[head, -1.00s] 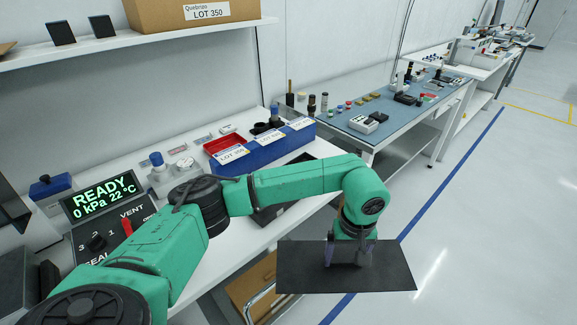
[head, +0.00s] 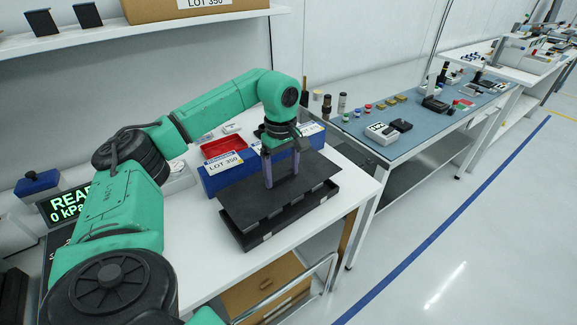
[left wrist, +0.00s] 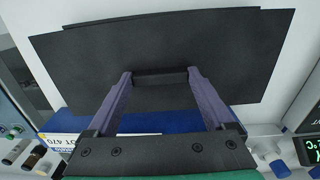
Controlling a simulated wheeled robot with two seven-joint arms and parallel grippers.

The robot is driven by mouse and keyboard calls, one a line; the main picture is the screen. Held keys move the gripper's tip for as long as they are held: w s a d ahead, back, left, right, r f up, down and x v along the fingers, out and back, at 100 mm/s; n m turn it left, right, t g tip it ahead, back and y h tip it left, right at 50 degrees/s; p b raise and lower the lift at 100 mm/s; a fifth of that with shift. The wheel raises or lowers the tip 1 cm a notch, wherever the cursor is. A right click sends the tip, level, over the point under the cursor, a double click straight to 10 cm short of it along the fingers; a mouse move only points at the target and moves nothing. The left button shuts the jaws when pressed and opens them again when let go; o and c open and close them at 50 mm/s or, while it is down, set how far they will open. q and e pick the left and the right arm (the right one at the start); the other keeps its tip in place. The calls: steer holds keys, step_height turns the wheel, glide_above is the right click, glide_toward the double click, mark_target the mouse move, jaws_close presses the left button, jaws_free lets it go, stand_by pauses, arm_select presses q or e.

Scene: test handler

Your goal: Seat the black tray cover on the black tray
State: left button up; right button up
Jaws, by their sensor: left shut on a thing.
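The black tray cover (head: 245,197) is a flat dark plate, held over the black tray (head: 300,219) at the near edge of the white table. My left gripper (head: 283,183) points down and is shut on the cover's raised grip, which shows between the fingers in the left wrist view (left wrist: 160,78). The tray's front wall and right end show below the cover. The cover looks slightly turned against the tray, and a tray edge shows past it in the wrist view. I cannot tell whether they touch. My right gripper is out of view.
A blue bin (head: 215,181) with a LOT 350 label and a red tray (head: 222,147) stand just behind the black tray. The READY display (head: 66,203) is at the left. A blue-topped bench (head: 430,125) stands to the right across a gap.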

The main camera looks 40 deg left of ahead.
mark_target(282, 182)
arm_select(q)
steer(key=shift+s+d+r, duration=0.15)
steer(key=shift+s+r, duration=0.1)
steer(key=shift+s, duration=0.2)
steer(key=shift+w+p, duration=0.1)
steer(key=shift+p, duration=0.2)
steer(key=f, duration=0.1)
steer(key=f+b, duration=0.1)
steer(key=shift+w+f+b, duration=0.25)
steer(key=shift+f+b, duration=0.05)
step_height(282, 182, down, 2)
steer(key=shift+s+f+b, duration=0.1)
steer(key=shift+b, duration=0.6)
steer(key=shift+f, duration=0.3)
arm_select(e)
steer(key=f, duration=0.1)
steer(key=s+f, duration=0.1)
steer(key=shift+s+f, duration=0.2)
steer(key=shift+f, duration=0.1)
arm_select(q)
steer(key=shift+r, duration=0.1)
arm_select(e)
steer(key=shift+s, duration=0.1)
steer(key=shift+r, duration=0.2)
